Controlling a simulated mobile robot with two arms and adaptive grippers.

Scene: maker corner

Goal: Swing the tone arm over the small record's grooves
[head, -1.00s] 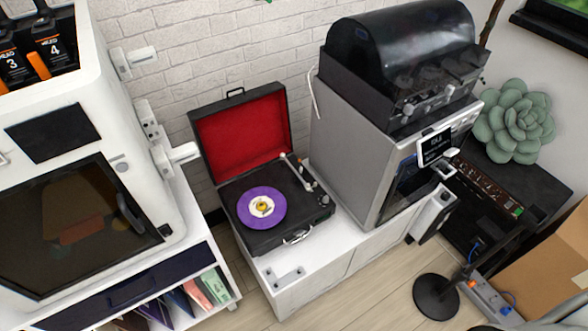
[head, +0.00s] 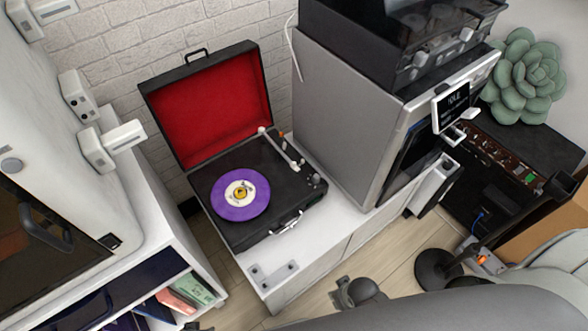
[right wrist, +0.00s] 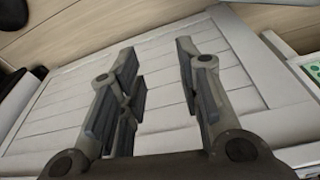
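The record player (head: 258,222) is an open black case with a red-lined lid on a white cabinet, in the middle of the head view. The small purple record (head: 230,210) with a white label lies on its platter. The pale tone arm (head: 281,149) lies to the right of the record, clear of its grooves. My right gripper (head: 355,292) is low in the head view, in front of the cabinet and apart from the player. In the right wrist view my right gripper (right wrist: 157,55) has its fingers spread with nothing between them. My left gripper is not seen.
A grey machine (head: 345,120) stands close to the player's right. A white unit with a dark door (head: 45,235) is at the left. A small plate (head: 273,275) lies on the cabinet's front corner. A black stand base (head: 440,270) is on the floor at the right.

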